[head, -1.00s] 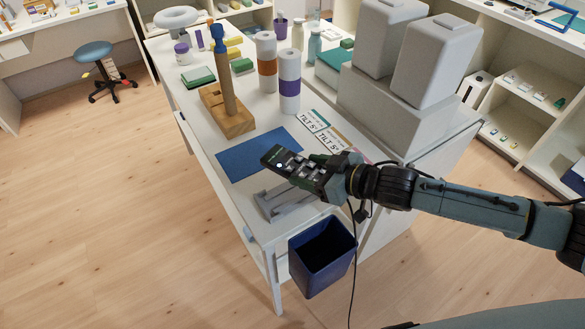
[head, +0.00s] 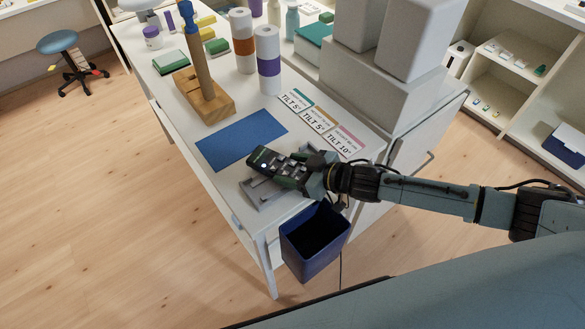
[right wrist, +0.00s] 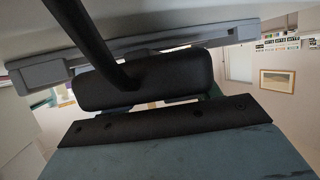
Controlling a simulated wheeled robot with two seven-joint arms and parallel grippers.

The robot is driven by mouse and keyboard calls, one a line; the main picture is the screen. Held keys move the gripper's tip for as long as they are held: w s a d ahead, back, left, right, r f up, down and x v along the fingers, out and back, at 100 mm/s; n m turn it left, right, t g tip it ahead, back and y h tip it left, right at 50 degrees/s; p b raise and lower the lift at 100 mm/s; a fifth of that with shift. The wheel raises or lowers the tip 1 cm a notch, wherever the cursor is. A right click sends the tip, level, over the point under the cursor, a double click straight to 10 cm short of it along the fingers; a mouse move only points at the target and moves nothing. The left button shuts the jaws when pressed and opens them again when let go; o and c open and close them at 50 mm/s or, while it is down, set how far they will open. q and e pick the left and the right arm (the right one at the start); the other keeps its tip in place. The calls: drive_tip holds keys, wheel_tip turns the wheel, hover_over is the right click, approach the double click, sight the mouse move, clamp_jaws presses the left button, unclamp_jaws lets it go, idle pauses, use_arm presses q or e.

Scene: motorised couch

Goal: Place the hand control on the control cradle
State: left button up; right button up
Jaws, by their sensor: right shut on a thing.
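The hand control (head: 277,166) is a dark handset with light buttons. My right gripper (head: 305,170) is shut on it and holds it tilted over the grey control cradle (head: 262,192) near the table's front edge. The handset hides part of the cradle in the head view, and I cannot tell whether they touch. In the right wrist view the dark end of the handset (right wrist: 150,82) and its cord (right wrist: 85,35) show close up, with a grey piece of the cradle (right wrist: 215,36) behind. My left gripper is out of view.
A blue mat (head: 242,139) lies behind the cradle on the white table. Tilt cards (head: 318,121) lie to the right of the mat. A navy bin (head: 314,243) hangs at the front edge. A wooden block with a post (head: 205,97), paper rolls (head: 268,62) and grey blocks (head: 375,85) stand farther back.

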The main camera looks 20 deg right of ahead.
drive_tip(key=o, duration=0.6)
drive_tip(key=shift+f, duration=0.2)
drive_tip(key=o, duration=0.5)
drive_tip(key=shift+r, duration=0.1)
drive_tip(key=shift+r, duration=0.2)
drive_tip(key=v, duration=1.2)
drive_tip(key=shift+p, duration=0.4)
